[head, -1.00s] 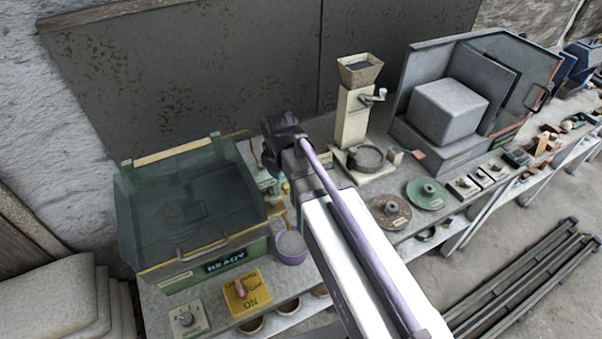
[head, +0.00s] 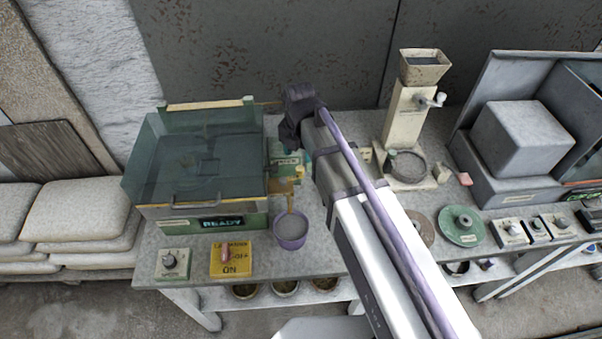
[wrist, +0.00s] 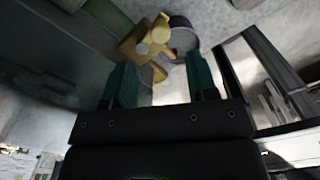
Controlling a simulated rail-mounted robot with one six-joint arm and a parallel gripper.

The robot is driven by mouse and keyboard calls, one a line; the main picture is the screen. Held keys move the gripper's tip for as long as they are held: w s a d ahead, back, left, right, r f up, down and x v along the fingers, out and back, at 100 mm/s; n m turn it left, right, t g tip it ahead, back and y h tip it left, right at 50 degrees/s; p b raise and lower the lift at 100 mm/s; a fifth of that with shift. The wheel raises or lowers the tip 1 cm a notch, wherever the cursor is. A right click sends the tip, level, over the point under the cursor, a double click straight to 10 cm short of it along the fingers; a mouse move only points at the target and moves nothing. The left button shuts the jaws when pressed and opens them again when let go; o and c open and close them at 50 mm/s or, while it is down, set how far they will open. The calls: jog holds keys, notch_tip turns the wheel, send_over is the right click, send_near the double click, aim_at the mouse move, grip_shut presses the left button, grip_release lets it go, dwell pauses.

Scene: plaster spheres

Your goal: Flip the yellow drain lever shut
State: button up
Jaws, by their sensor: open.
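A yellow drain fitting (head: 284,187) sits at the right side of the green tank (head: 244,214), above a purple bowl (head: 290,244). I cannot clearly separate its lever or tell the lever's position. In the wrist view the yellow fitting (wrist: 150,36) shows a round pale end, just beyond my fingertips, with the bowl (wrist: 183,41) beside it. My gripper (wrist: 160,78) is open, its two teal fingers apart, with no object clearly held between them. In the head view, my arm hides most of the gripper.
A cream grinder (head: 398,115), a green disc (head: 461,226) and a grey machine (head: 500,185) are to the right. The bench is narrow.

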aim_at(300, 167)
notch_tip(300, 167, down, 7)
jog(key=b, duration=0.5)
jog(key=shift+r, duration=0.3)
